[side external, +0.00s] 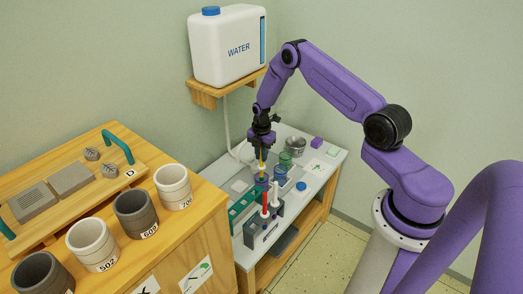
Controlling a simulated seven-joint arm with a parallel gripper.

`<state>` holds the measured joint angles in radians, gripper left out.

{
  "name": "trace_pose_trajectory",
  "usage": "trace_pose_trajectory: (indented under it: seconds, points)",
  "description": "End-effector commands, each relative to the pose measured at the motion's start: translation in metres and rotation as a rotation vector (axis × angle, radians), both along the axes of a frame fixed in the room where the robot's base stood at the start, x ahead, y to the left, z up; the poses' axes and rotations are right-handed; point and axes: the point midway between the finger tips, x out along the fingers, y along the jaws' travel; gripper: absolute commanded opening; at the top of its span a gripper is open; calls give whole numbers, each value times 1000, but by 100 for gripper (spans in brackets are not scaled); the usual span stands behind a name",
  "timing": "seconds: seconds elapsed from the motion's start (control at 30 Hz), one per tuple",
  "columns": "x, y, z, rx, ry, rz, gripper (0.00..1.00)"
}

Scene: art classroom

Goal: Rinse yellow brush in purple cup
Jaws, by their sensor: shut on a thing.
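My gripper (263,143) is shut on the yellow brush (262,159) and holds it upright, pointing down, over the white-topped table. A small purple cup (262,180) stands directly below the brush. The brush's lower end meets the cup's top in this view; I cannot tell whether the tip is inside the cup or just above or in front of it.
Close in front of the cup, a dark rack (249,236) holds upright red and white brushes. A green cup (285,159), a blue lid (301,186) and a metal pot (296,144) stand nearby. A water tank (228,48) sits on a wall shelf behind.

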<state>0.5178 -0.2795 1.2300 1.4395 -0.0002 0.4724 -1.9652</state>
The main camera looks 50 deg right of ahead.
Motion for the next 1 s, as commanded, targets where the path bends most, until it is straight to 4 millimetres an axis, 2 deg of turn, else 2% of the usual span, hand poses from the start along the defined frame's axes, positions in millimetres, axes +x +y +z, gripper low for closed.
trace_pose_trajectory:
  seconds: [0.6,1.0]
  points:
    - [0,0,-38,0,0,0,0]
    - [0,0,-43,0,-1,0,0]
